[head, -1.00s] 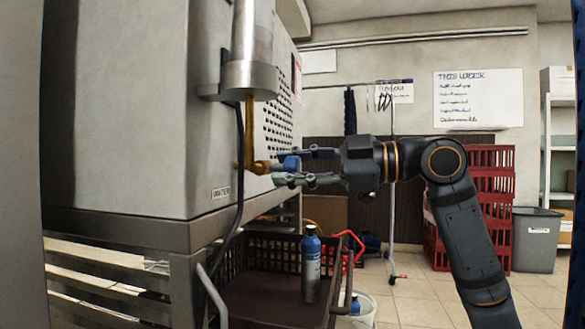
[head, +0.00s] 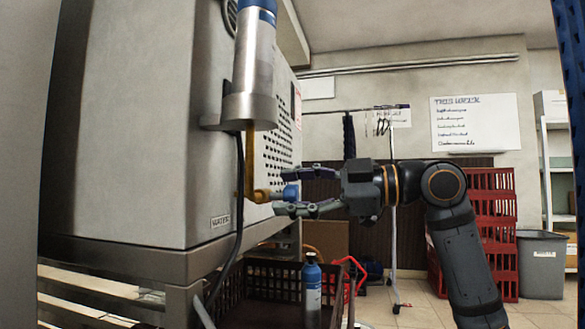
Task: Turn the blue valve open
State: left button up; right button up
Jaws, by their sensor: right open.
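The blue valve (head: 291,192) sits at the end of a brass pipe (head: 249,172) on the side of a large grey machine (head: 140,120). A label reading WATER (head: 220,221) is on the machine below and left of it. My right gripper (head: 287,191) reaches in from the right with its fingers spread, one above and one below the blue valve. Its fingers look apart from the handle, though contact on the far side cannot be told. My left gripper is not in view.
A metal cylinder with a blue top (head: 255,70) is mounted above the pipe, and a dark cable (head: 236,225) hangs beside it. Red crates (head: 490,235) and a grey bin (head: 541,264) stand behind my arm.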

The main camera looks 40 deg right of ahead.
notch_tip(320, 180, up, 9)
jog(key=shift+a+r, duration=0.1)
jog(key=shift+a, duration=0.05)
dwell(0.4)
